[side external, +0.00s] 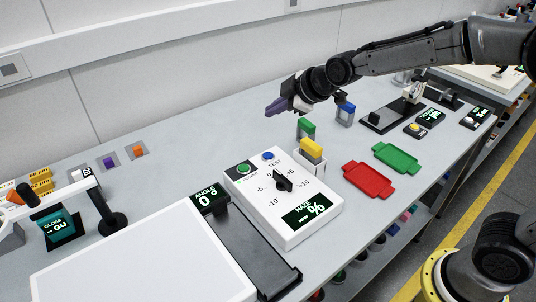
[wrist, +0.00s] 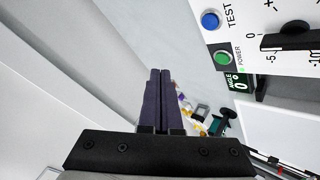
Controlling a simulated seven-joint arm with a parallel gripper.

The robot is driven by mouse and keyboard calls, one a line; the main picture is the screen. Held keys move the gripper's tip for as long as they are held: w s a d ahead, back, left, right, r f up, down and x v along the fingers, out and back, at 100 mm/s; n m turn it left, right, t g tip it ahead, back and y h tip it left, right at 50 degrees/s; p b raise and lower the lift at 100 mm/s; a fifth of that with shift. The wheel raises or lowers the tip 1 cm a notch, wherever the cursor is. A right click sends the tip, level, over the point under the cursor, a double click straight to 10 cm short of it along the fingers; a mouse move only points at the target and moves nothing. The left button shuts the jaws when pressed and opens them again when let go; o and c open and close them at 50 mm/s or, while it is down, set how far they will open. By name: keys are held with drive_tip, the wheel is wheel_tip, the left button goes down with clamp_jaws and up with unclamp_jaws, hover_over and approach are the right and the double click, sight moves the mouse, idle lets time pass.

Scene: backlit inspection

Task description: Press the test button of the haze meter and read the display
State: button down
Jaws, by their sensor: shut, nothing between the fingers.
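The haze meter (side external: 252,207) is a white box on the bench in the side view, with its corner also in the wrist view (wrist: 262,58). Its blue TEST button (side external: 268,156) shows at the top right in the wrist view (wrist: 210,20). A green POWER button (side external: 243,168) sits beside it, and a black knob (side external: 283,181) stands on a dial. The HAZE display (side external: 307,208) is lit and shows a percent sign; dashes seem to stand before it. My gripper (side external: 270,112) has purple fingers, shut and empty, above the bench behind the meter. In the wrist view the fingertips (wrist: 160,72) are left of the button, apart from it.
An angle display (side external: 208,200) reads 0° beside a large white panel (side external: 145,265). Green and yellow blocks (side external: 306,128) stand near the meter. A red tray (side external: 368,180) and a green tray (side external: 397,157) lie to the right. A gloss meter (side external: 60,228) stands left.

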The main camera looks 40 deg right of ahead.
sight(272, 156)
drive_tip(key=shift+s+a+f, duration=0.1)
drive_tip(key=shift+a+f, duration=0.15)
drive_tip(key=shift+f, duration=0.35)
drive_tip(key=shift+f, duration=4.35)
drive_tip(key=shift+f, duration=0.2)
drive_tip(key=shift+f, duration=0.25)
drive_tip(key=shift+f, duration=0.45)
drive_tip(key=shift+r, duration=0.8)
